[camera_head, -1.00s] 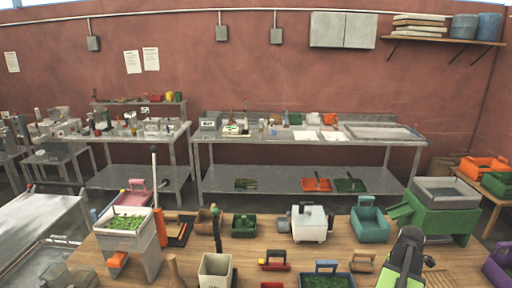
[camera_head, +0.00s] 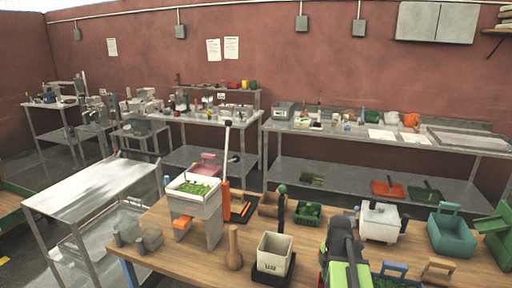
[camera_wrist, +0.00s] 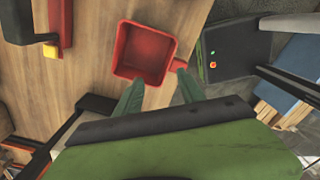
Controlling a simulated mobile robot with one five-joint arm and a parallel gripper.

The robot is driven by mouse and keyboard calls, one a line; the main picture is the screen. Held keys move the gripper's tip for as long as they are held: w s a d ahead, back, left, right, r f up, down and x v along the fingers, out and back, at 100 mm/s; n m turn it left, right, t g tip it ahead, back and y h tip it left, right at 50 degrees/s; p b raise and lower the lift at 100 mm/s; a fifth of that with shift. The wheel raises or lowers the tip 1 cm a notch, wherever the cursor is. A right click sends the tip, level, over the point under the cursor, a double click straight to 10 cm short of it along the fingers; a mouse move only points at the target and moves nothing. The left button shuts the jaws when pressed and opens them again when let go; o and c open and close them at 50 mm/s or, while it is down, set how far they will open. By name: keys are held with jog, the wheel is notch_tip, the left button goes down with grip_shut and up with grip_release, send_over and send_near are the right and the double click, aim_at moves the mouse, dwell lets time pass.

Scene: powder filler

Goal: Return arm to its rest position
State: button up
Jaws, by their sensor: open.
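In the wrist view my gripper (camera_wrist: 157,88) shows as two green fingers, apart and with nothing between them. A red square tray (camera_wrist: 146,53) lies on the wooden surface just beyond the fingertips. In the head view the black and green arm (camera_head: 345,250) is mine, low over the front of the wooden table. The gripper's fingers cannot be made out there. The filler with a white hopper of green material (camera_head: 194,188) stands on the table to the arm's left.
The wooden table (camera_head: 190,262) also carries a beige square container (camera_head: 275,253), a white box (camera_head: 380,221) and a teal bin (camera_head: 451,235). A steel table (camera_head: 100,188) stands at left. Steel benches line the red wall. Floor shows at far left.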

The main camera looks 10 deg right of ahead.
jog(key=shift+m, duration=0.8)
jog(key=w+a+f, duration=0.1)
jog(key=a, duration=0.4)
jog(key=a+f+b, duration=0.1)
jog(key=a, duration=0.3)
jog(key=w+a+f+b, duration=0.1)
jog(key=a+f, duration=0.1)
jog(key=a, duration=0.3)
jog(key=shift+w+a, duration=0.35)
jog(key=s+a+f+m+b, duration=0.1)
jog(key=s+a+m, duration=0.1)
jog(key=a+m, duration=0.7)
jog(key=m, duration=0.7)
jog(key=shift+a+b, duration=0.35)
jog(key=shift+f, duration=0.1)
